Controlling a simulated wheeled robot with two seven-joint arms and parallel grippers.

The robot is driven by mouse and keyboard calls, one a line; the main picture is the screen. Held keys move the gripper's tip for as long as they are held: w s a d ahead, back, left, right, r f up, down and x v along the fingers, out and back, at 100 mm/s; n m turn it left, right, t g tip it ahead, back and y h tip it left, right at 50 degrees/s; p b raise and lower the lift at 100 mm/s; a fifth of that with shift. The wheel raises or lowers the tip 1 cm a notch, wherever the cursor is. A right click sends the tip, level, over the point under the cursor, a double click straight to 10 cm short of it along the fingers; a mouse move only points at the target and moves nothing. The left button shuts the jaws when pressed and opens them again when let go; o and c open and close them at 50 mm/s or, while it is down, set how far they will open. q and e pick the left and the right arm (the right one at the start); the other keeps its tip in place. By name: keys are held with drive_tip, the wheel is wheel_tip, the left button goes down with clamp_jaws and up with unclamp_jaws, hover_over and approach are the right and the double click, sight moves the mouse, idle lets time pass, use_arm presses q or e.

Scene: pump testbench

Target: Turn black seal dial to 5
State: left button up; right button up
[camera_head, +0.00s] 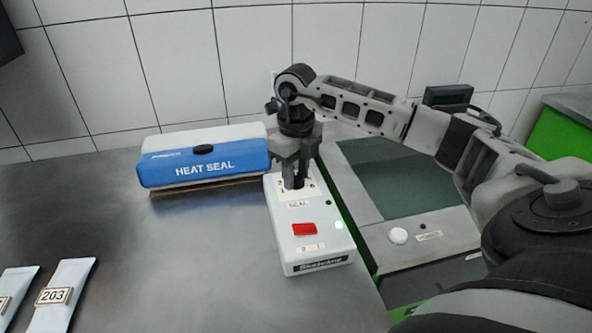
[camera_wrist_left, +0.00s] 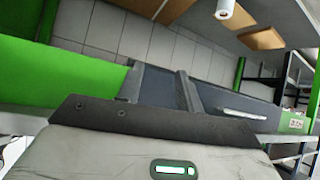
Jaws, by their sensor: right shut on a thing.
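My right gripper (camera_head: 294,180) points down at the box's far end and is shut on the black seal dial. The fingers hide most of the dial, so its setting cannot be read; parts of a numbered scale show around them. My left gripper is not in the head view, and the left wrist view shows no fingers.
A blue and white HEAT SEAL unit (camera_head: 204,160) lies behind and left of the box. Pouches, one labelled 203 (camera_head: 68,292), lie at the front left. A scale-like unit (camera_head: 398,236) is right of the box. The counter's middle left is clear.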

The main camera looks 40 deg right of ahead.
sight(296, 176)
drive_tip(key=m, duration=0.5)
drive_tip(key=shift+r+m+p, duration=0.1)
drive_tip(key=shift+m+p, duration=0.2)
drive_tip(key=shift+p, duration=0.1)
drive_tip(key=m+p, duration=0.1)
drive_tip(key=m, duration=0.4)
drive_tip(key=shift+m, duration=0.4)
drive_tip(key=o, duration=1)
drive_tip(key=shift+c, duration=0.2)
wheel_tip(296, 176, up, 16)
